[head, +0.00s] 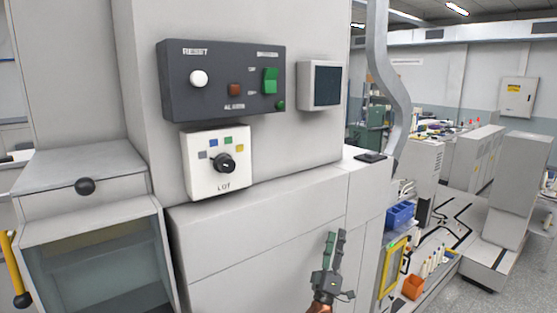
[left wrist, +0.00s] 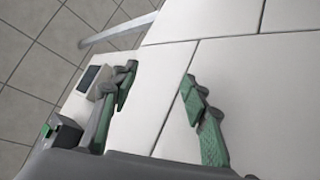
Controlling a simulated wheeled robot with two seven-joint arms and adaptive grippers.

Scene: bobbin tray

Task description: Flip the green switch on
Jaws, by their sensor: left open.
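The green switch (head: 270,80) is a rocker on the right part of a dark grey control panel (head: 215,100), fixed to the front of a pale machine cabinet. Small labels stand above and beside it, too small to read surely; I cannot tell which way it is set. My left gripper (head: 336,238) is open and empty, below and to the right of the panel, well apart from the switch. Its two green-padded fingers (left wrist: 160,77) show in the left wrist view with a gap between them. My right gripper is in neither view.
The panel also has a white RESET button (head: 198,78), a red-brown lamp (head: 235,90) and a small green lamp (head: 281,105). A white box with a black LOT knob (head: 223,163) sits below. A dark screen (head: 326,84) is to the right. A grey pipe (head: 385,60) runs down further right.

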